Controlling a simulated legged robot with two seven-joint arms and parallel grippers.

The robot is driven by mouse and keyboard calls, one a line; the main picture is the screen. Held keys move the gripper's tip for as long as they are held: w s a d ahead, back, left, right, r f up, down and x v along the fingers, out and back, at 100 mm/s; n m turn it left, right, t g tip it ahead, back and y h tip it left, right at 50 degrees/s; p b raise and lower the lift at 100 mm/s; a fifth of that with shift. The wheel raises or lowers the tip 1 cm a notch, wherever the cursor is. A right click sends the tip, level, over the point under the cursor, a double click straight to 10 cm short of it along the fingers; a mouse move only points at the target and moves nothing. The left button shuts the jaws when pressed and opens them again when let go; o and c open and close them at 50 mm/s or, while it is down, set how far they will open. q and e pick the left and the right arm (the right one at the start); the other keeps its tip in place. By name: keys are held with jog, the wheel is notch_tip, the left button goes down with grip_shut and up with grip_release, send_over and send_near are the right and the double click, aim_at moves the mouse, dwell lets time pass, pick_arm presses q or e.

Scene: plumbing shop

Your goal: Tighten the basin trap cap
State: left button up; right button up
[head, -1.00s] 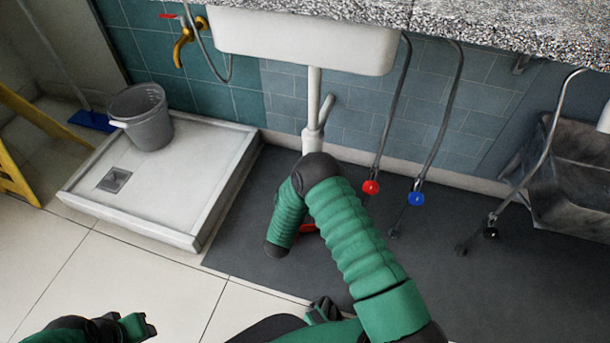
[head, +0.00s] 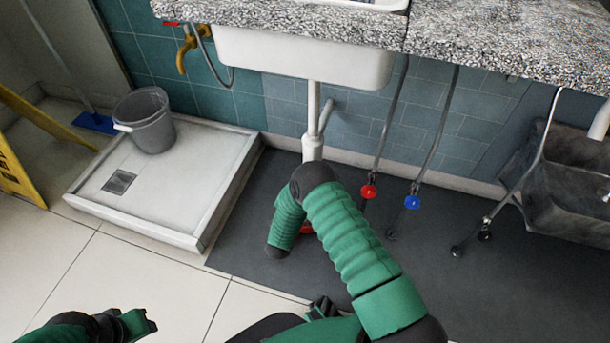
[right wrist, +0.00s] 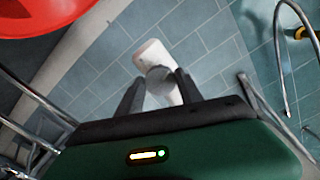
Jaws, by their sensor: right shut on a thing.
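The white basin trap (head: 313,145) hangs on its pipe under the basin, with my right arm in front of its lower part. In the right wrist view the trap's white body (right wrist: 152,53) points away from me, with a grey cap (right wrist: 160,73) at its near end. My right gripper (right wrist: 160,85) has a finger on either side of the cap and is shut on it. In the head view this gripper is hidden behind my green arm. My left gripper (head: 145,322) is low at the left, far from the trap; its jaw gap is unclear.
A red object, perhaps a bowl (right wrist: 45,15), is close by in the wrist view. Hoses with a red valve (head: 368,191) and a blue valve (head: 412,202) hang right of the trap. A grey bucket (head: 150,132) stands on the white shower tray (head: 190,190). Tiled floor at front left is clear.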

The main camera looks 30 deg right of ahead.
jog(key=m+p, duration=1.1)
jog(key=m, duration=1)
jog(key=shift+s, duration=0.15)
jog(key=shift+m, duration=0.4)
jog(key=o, duration=1.1)
jog(key=shift+o, duration=1.3)
